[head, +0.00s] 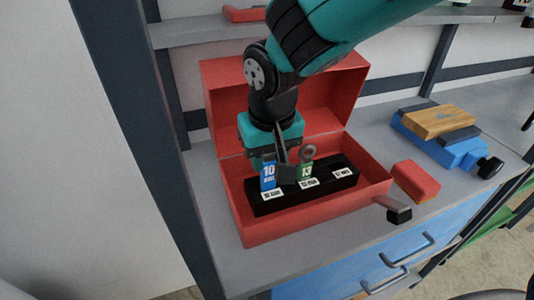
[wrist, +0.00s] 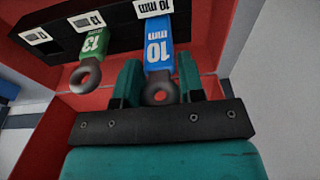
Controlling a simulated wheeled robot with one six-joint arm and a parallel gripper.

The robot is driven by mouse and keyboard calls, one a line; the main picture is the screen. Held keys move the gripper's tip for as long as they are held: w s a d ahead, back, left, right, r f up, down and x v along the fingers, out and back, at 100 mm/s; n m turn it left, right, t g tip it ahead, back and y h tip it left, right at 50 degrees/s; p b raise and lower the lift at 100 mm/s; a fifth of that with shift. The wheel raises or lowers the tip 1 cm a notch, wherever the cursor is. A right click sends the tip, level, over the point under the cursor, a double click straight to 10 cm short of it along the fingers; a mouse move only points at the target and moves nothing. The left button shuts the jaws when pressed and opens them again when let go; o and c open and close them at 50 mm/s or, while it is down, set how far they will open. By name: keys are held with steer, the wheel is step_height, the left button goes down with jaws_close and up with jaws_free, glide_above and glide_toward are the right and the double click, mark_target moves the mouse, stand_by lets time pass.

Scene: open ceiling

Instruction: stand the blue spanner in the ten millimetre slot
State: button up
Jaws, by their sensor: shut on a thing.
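The blue spanner (head: 268,176), marked 10, stands upright at the left end of the black slotted rack (head: 330,186). In the wrist view the blue spanner (wrist: 158,45) has its grey ring end between the fingers of my gripper (wrist: 158,85), which is shut on it. Its lower end meets the rack at the 10 mm label (wrist: 152,7); I cannot tell how deep it sits. The 10 mm label (head: 273,195) also shows in the head view. My gripper (head: 272,160) is above the rack's left part.
The green 13 spanner (head: 306,170) stands in the middle slot, close beside my gripper. The right slot looks empty. The rack sits in the open red toolbox (head: 290,222), its lid up behind. A red block (head: 416,180) and a blue vice (head: 452,150) are at right.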

steer(key=shift+f+b, duration=0.95)
steer(key=shift+f, duration=0.55)
steer(key=o, duration=1.1)
steer(key=shift+c, duration=0.2)
step_height(320, 180, up, 17)
steer(key=s, duration=0.2)
steer(key=shift+s+d+r+p, duration=0.15)
steer(key=shift+s+d+p, duration=0.15)
steer(key=shift+d+p, duration=0.1)
